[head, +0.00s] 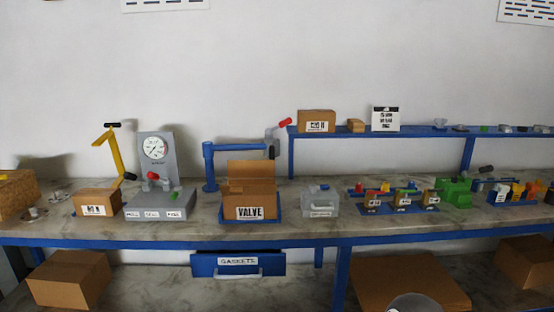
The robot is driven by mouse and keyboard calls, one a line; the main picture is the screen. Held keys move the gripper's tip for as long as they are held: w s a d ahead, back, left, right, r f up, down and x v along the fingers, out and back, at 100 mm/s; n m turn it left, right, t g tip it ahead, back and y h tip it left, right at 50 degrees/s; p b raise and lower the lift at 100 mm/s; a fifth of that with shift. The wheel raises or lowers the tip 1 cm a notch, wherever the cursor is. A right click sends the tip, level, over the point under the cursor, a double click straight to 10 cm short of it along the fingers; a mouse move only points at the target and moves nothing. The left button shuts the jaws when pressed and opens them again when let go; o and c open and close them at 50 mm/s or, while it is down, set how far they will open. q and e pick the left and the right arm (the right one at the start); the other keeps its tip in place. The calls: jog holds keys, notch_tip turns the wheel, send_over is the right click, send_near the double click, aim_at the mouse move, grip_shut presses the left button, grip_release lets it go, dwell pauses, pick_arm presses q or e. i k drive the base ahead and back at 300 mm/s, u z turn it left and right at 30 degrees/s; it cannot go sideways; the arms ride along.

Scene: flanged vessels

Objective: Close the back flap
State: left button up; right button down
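A brown cardboard box (232,212) labelled VALVE stands on the workbench, in a shallow blue holder (278,216), near the middle of the head view. Its back flap (251,169) stands up at the rear edge, raised above the box. The front wall with the white label faces me. The inside of the box is mostly hidden, and I cannot tell how the other flaps lie. Neither of my grippers is in view.
A grey gauge stand (157,175) is left of the box, and a clear lidded case (320,203) is close on its right. A blue post with an arm (209,167) stands behind it. Below, a blue drawer (238,264) labelled GASKETS sticks out slightly.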

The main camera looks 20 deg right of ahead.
aim_at(237, 169)
jog(key=z, duration=0.1)
jog(key=i, duration=1)
jog(key=u, duration=0.1)
